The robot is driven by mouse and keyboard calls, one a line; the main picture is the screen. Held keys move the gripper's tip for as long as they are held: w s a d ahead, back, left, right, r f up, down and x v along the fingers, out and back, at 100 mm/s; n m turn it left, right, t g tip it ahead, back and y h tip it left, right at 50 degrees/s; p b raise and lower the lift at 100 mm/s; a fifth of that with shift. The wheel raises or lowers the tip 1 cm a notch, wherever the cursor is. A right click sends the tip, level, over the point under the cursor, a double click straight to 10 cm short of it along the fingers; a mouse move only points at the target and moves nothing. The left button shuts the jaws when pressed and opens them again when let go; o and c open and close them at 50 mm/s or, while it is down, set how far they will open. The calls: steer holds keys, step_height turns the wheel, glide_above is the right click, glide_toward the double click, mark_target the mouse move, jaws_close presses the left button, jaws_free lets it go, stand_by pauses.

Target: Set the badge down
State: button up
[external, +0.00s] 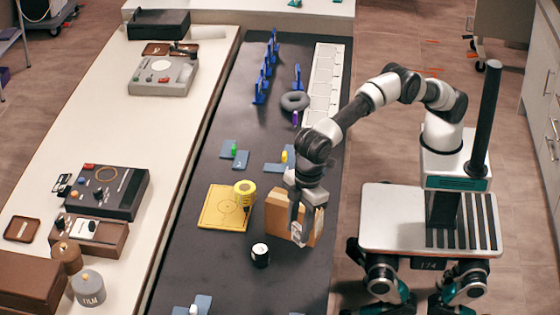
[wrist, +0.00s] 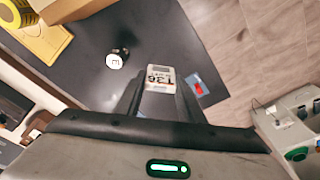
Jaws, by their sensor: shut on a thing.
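The badge (wrist: 160,78) is a small white card with dark printed characters. In the wrist view it sits between the tips of my gripper (wrist: 160,88), which is shut on it. In the external view my gripper (external: 304,222) points down over the dark bench top (external: 225,275), in front of a tan block (external: 277,212). A pale patch at the fingertips there looks like the badge (external: 297,236). I cannot tell whether the badge touches the bench top.
A black cylinder with a white top (external: 260,255) stands left of my gripper. A yellow plate (external: 215,215) with a yellow round thing (external: 244,190) lies farther left. A small blue and red item (wrist: 195,86) lies right of the badge. The dark bench top nearer the camera is mostly clear.

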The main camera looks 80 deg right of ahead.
mark_target(300, 245)
steer(key=f, duration=0.4)
steer(key=shift+s+a+f, duration=0.15)
steer(key=shift+s+a, duration=0.2)
steer(key=shift+s, duration=0.05)
step_height(300, 245, down, 11)
steer(key=shift+r+b, duration=0.15)
steer(key=shift+b, duration=0.45)
steer(key=shift+f, duration=0.2)
steer(key=o, duration=1)
steer(key=r, duration=0.4)
steer(key=d+r, duration=0.1)
steer(key=r, duration=0.3)
steer(key=s+r+p, duration=0.1)
steer(key=r, duration=0.3)
steer(key=shift+s+d+r, duration=0.1)
steer(key=shift+d+r, duration=0.05)
